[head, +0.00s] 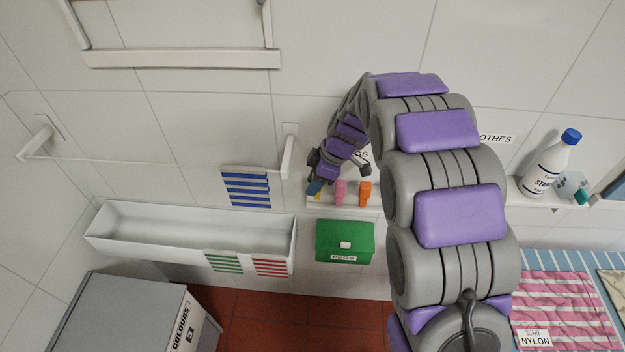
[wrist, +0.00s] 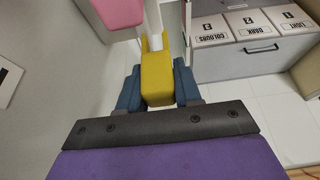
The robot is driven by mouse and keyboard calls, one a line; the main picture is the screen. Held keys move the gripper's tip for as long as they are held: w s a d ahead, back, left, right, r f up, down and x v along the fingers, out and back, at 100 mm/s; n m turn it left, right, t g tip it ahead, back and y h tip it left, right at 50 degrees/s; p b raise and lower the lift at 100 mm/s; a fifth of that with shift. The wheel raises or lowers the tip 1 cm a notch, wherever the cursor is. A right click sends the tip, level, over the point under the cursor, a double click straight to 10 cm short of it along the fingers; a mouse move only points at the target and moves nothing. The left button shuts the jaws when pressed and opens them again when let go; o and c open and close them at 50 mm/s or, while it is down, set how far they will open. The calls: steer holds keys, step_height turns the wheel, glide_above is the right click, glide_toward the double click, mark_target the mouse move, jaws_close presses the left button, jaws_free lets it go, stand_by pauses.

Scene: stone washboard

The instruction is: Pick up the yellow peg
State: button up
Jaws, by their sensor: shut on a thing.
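The yellow peg (wrist: 157,82) sits between the two blue fingers of my gripper (wrist: 157,88) in the wrist view, and the gripper is shut on it. Its forked far end points at a white strip (wrist: 153,18); I cannot tell whether they touch. In the head view my gripper (head: 315,187) is at the left end of the small white peg shelf (head: 350,205). Only a sliver of yellow shows there, and the blue fingertips hide most of the peg.
A pink peg (head: 340,190) and an orange peg (head: 364,193) stand just right of my gripper. A green PEGS box (head: 345,250) is below. A white trough (head: 190,232) and a drying rail with a blue striped cloth (head: 246,188) are left. A bottle (head: 549,165) stands right.

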steer(key=s+d+r, duration=0.1)
steer(key=s+d, duration=0.3)
steer(key=s, duration=0.9)
steer(key=shift+s+r+p, duration=0.15)
steer(key=shift+s+p, duration=0.2)
steer(key=shift+d, duration=0.15)
